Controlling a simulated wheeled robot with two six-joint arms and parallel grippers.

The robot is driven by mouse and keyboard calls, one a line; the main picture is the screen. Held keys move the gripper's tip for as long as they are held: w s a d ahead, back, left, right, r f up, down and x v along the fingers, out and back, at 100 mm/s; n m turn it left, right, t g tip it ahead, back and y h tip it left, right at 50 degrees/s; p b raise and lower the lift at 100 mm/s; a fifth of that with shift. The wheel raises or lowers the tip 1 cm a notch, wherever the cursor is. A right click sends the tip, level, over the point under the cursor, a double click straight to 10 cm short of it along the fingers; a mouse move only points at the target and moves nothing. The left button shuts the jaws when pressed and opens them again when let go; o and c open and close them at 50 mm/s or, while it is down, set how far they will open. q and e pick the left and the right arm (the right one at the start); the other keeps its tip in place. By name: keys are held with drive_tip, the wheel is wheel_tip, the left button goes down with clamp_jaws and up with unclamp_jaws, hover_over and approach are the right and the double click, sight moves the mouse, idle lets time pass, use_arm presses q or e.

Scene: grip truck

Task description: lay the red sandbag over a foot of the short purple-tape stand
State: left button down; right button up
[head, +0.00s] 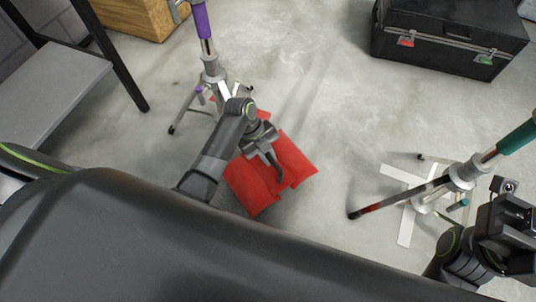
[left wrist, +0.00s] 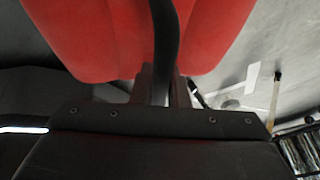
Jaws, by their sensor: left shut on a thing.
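The red sandbag (head: 289,160) hangs from my left gripper (head: 263,150), which is shut on it. It is two red lobes with the gripper at the middle. The bag (left wrist: 90,40) also fills the top of the left wrist view. The purple-tape stand (head: 202,22) is just beyond the gripper, upright on the floor, with splayed feet (head: 183,111). Part of its base is hidden behind my left arm, and I cannot tell whether the bag touches a foot. My right gripper (head: 506,235) is at the lower right, away from the bag; its fingertips are not clear.
A green-tape stand (head: 462,178) stands at the right, near white floor tape (head: 408,225). A black case (head: 447,38) is at the back right, a wooden box (head: 135,15) at the back left, and a grey shelf (head: 50,90) at the left. The middle floor is clear.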

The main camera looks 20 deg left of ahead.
sight(271, 168)
use_arm(q)
drive_tip(key=shift+w+d+f+b, duration=0.1)
drive_tip(key=shift+w+f+b, duration=0.1)
drive_tip(key=shift+f+b, duration=1)
idle(0.3)
drive_tip(key=c, duration=1.3)
unclamp_jaws()
drive_tip(key=shift+s+f, duration=0.1)
drive_tip(key=shift+f, duration=0.15)
drive_tip(key=shift+s+f, duration=0.2)
drive_tip(key=shift+f, duration=0.05)
drive_tip(key=p+v, duration=0.9)
drive_tip(key=v, duration=0.9)
drive_tip(key=shift+w+d+p, duration=0.1)
drive_tip(key=shift+w+p, duration=0.1)
drive_tip(key=shift+p, duration=0.1)
